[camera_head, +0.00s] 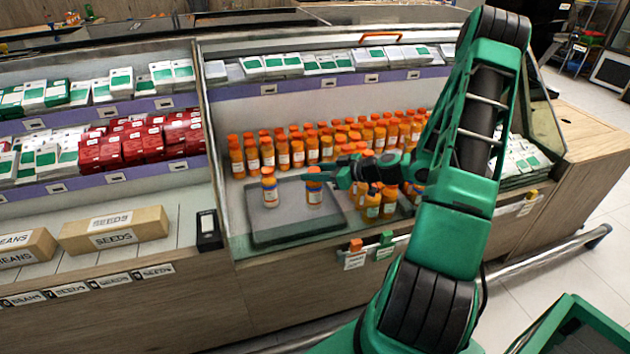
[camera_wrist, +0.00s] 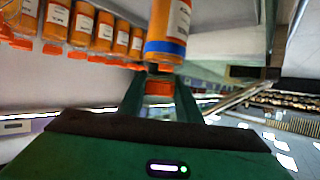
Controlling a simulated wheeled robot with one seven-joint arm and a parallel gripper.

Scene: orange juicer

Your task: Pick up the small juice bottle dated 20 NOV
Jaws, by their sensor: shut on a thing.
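Two small orange juice bottles with blue bands are at the grey mat (camera_head: 262,226) in the chilled case: a left bottle (camera_head: 269,190) and a right bottle (camera_head: 314,192). My gripper (camera_head: 318,177) reaches in from the right and is shut at the top of the right bottle. In the wrist view, my gripper (camera_wrist: 159,92) has an orange cap between its fingers, below an inverted-looking bottle with a blue band (camera_wrist: 168,28). The bottle looks upright in the head view. I cannot tell whether its base touches the mat. The label dates are too small to read.
Rows of orange bottles (camera_head: 283,152) stand close behind, and more (camera_head: 372,204) stand right of the mat, partly hidden by my arm. A purple-edged shelf with white packs (camera_head: 330,63) hangs above. The case's clear front edge (camera_head: 300,245) runs before the mat.

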